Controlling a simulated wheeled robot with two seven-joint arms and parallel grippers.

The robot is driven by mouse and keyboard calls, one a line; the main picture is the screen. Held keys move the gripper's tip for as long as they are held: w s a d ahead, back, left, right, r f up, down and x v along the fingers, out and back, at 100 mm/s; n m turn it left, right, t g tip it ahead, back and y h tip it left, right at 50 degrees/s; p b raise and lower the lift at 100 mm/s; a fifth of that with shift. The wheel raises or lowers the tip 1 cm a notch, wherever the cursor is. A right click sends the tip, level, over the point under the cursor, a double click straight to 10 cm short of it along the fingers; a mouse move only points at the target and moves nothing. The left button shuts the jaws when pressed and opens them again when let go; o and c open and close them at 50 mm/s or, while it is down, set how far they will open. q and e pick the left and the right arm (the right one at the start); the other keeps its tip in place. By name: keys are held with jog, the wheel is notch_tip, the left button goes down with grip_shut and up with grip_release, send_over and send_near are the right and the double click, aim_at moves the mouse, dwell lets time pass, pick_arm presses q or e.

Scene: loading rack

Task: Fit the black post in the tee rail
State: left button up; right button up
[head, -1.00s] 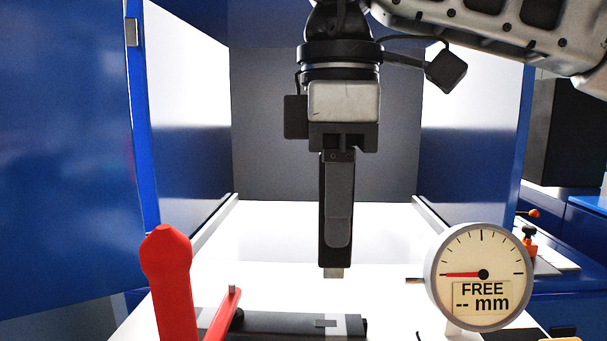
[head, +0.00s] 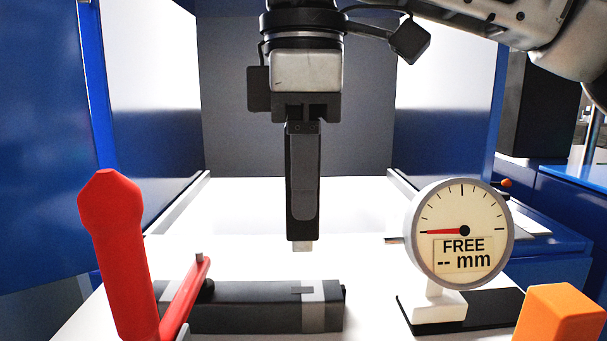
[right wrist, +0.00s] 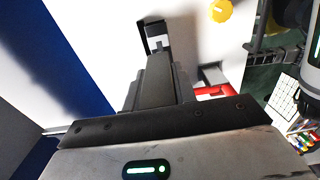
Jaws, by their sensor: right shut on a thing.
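My right gripper (head: 302,240) points straight down, its dark fingers shut. A small pale grey tip, seemingly of the black post (head: 302,247), sticks out below the fingers; the rest of it is hidden. The tee rail (head: 245,308) is a dark bar lying on the white table in front, with a grey band and a small notch near its right end. In the picture the held tip hangs above the notch, with a gap between. In the right wrist view the dark fingers (right wrist: 157,85) hide the held piece. My left gripper is not in view.
A red clamp handle (head: 112,240) and a slanted red lever (head: 188,298) stand at the rail's left end. A round gauge (head: 462,215) reading "FREE -- mm" stands right of the rail. An orange block (head: 562,315) is at lower right. Blue panels flank the bay.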

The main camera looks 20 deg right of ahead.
aim_at(304, 242)
jog(key=shift+f+b, duration=1.05)
jog(key=shift+f, duration=0.35)
jog(key=shift+f+b, duration=0.45)
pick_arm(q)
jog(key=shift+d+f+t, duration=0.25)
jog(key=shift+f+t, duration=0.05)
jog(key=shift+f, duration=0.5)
pick_arm(e)
jog(key=shift+f, duration=0.25)
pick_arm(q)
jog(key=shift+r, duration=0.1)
